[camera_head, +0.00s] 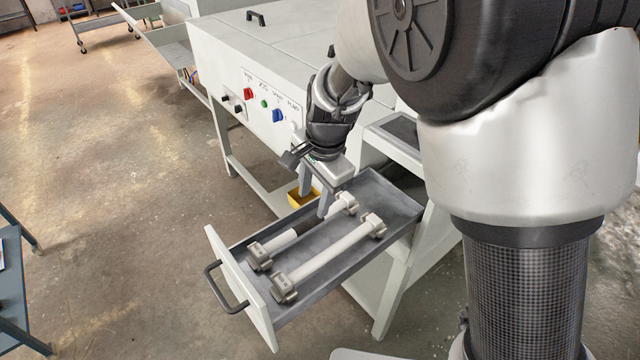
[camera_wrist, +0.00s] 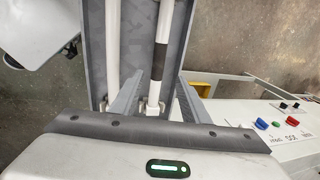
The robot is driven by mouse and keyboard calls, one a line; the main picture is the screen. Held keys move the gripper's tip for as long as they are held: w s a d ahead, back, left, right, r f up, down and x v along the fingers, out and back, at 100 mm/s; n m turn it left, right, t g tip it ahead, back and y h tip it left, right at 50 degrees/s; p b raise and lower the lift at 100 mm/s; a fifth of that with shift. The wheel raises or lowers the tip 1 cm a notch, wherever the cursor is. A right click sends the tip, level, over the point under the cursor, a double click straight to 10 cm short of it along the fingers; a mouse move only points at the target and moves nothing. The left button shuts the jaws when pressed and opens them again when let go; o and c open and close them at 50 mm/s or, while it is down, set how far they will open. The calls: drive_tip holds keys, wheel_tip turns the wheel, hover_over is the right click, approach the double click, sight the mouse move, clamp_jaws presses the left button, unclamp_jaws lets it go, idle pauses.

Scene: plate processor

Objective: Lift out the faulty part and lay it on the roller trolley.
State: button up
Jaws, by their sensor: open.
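Two white rods with grey end blocks lie side by side in an open grey drawer (camera_head: 405,196). One rod, the banded rod (camera_head: 289,239), has a dark band around its middle; it also shows in the wrist view (camera_wrist: 165,22). The plain rod (camera_head: 332,254) is all white and lies nearer the camera in the head view. My gripper (camera_head: 315,203) is open and points down over the banded rod. In the wrist view its fingers (camera_wrist: 160,80) stand on either side of that rod, with visible gaps. A wheeled trolley (camera_head: 105,22) stands far off at the upper left.
The drawer front with its black handle (camera_head: 222,288) sticks out to the lower left. A white machine (camera_head: 270,85) with colored knobs stands behind. A yellow bin (camera_head: 297,198) sits beyond the drawer. A blue-grey table (camera_head: 12,285) is at the left edge. The floor between is clear.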

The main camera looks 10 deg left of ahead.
sight(312, 219)
drive_tip(key=f, duration=0.5)
drive_tip(key=w+f+b, duration=0.1)
drive_tip(key=f, duration=0.2)
drive_tip(key=shift+a+f, duration=0.25)
drive_tip(key=shift+a, duration=0.15)
clamp_jaws()
